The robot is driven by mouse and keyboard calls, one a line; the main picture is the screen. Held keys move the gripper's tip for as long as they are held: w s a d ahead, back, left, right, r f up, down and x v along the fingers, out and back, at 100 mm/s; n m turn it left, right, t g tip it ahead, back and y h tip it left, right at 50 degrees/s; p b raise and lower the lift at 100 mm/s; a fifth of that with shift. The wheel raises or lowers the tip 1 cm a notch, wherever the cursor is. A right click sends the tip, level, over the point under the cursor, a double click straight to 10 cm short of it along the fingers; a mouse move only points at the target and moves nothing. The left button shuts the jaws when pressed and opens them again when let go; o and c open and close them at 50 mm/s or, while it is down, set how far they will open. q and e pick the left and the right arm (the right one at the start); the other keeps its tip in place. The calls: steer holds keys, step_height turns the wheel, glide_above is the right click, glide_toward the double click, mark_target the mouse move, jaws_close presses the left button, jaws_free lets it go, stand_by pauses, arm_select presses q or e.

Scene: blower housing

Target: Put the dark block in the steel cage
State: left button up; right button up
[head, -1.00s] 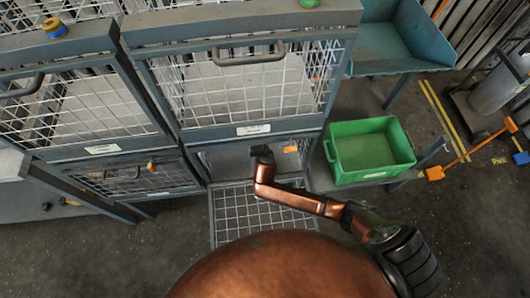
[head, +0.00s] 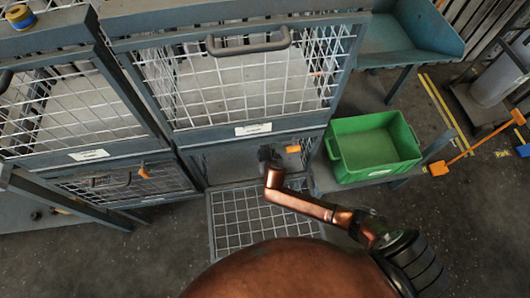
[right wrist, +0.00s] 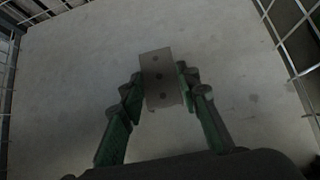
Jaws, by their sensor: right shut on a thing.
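The steel cage stands in the head view as a lower compartment with its mesh door (head: 262,216) folded down toward me. My right gripper (head: 268,155) is at the mouth of this compartment, its arm reaching in over the lowered door. In the right wrist view the right gripper (right wrist: 159,85) is shut on the block (right wrist: 160,70), a grey-brown rectangular piece with dark round spots. The block is over a pale flat floor (right wrist: 80,60) with wire mesh at both sides. I cannot tell whether it touches that floor. My left gripper is not in view.
A shut mesh cage (head: 240,85) sits above the open compartment, and other shut cages (head: 65,110) stand to the left. A green bin (head: 373,150) is close on the right. An orange tag (head: 293,149) is at the opening's upper right.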

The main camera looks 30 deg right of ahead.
stand_by(0.3)
steer(key=o, duration=1.3)
steer(key=shift+f, duration=0.15)
